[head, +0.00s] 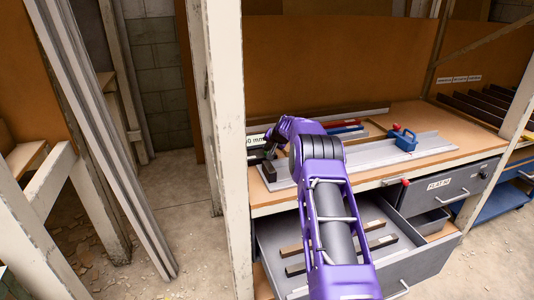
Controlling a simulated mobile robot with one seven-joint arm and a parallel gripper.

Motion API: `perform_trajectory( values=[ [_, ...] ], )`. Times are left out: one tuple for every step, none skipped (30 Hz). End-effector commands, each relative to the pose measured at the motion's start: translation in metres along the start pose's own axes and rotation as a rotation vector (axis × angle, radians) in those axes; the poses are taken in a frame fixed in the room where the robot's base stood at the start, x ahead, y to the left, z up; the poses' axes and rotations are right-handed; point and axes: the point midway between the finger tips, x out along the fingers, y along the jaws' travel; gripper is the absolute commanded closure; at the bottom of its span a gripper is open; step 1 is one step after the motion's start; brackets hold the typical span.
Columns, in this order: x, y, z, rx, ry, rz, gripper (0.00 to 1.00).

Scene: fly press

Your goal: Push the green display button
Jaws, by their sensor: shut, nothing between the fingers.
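My purple arm reaches forward over the workbench (400,165). Its gripper (269,152) is at the left end of the bench, small and dark, pointing down and left, shut and empty. It is beside a white label or display reading "0 mm" (255,140), which is partly cut off by the white post. A small dark block (268,170) stands just below the gripper on the metal strip. I cannot make out a green button; it may be hidden behind my wrist or too small to see. Whether the gripper touches anything cannot be told.
A white post (228,150) stands close left of the gripper. A blue tool with a red knob (404,139) sits on the long metal plate (375,152). An open drawer (405,255) with bars juts out below my arm.

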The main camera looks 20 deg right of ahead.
Motion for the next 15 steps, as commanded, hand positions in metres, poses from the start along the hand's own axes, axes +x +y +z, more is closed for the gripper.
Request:
perform_trajectory(
  values=[
    [0.001,0.0007,0.0007,0.0,0.0,0.0,1.0],
    [0.0012,0.0009,0.0009,0.0,0.0,0.0,1.0],
    [0.0016,0.0012,0.0012,0.0,0.0,0.0,1.0],
    [0.0018,0.0014,0.0013,0.0,0.0,0.0,1.0],
    [0.0021,0.0015,0.0015,0.0,0.0,0.0,1.0],
    [0.0024,0.0018,0.0018,0.0,0.0,0.0,1.0],
    [0.0027,0.002,0.002,0.0,0.0,0.0,1.0],
    [0.0029,0.0022,0.0022,0.0,0.0,0.0,1.0],
    [0.0033,0.0024,0.0024,0.0,0.0,0.0,1.0],
    [0.0035,0.0026,0.0026,0.0,0.0,0.0,1.0],
    [0.0038,0.0028,0.0028,0.0,0.0,0.0,1.0],
    [0.0041,0.0031,0.0031,0.0,0.0,0.0,1.0],
    [0.0044,0.0033,0.0033,0.0,0.0,0.0,1.0],
    [0.004,0.003,0.0029,0.0,0.0,0.0,1.0],
    [0.0038,0.0028,0.0029,0.0,0.0,0.0,1.0]
  ],
)
